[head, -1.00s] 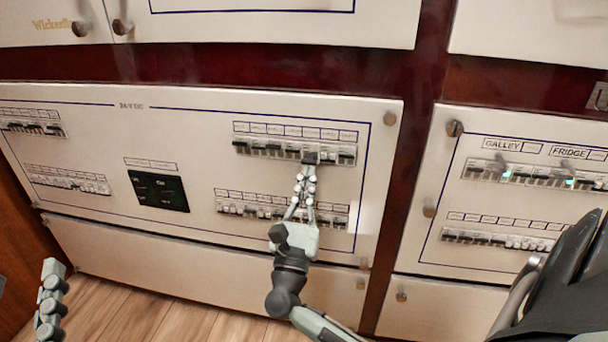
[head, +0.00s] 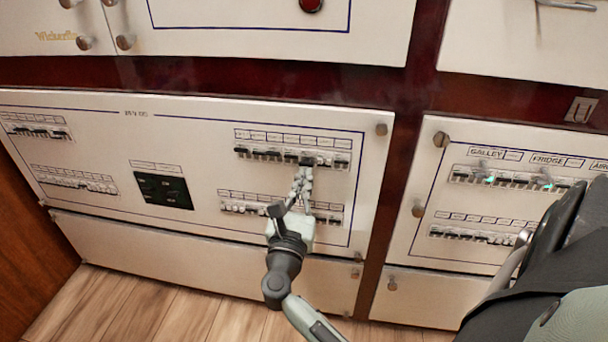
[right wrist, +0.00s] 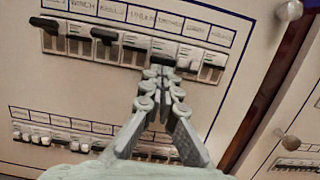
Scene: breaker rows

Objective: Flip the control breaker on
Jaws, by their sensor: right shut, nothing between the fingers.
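The upper right breaker row (head: 265,152) sits on the white panel (head: 100,145), a line of small switches with printed labels above. My right gripper (head: 304,168) is shut and empty, its fingertips at or just in front of a switch right of the row's middle. The right wrist view shows the fingertips (right wrist: 163,74) against the lower part of the breaker row (right wrist: 105,42), hiding part of one switch. Whether they touch it I cannot tell. Some levers there look dark, others pale. One label reads WINCH; I cannot make out a control label. My left gripper is out of view.
A second breaker row (head: 240,206) lies below, partly behind my right gripper. Two more rows are at the panel's left, beside a dark display (head: 163,190). A right-hand panel (head: 430,180) has GALLEY and FRIDGE labels and small green lights. Round knobs (head: 381,129) stick out near panel edges.

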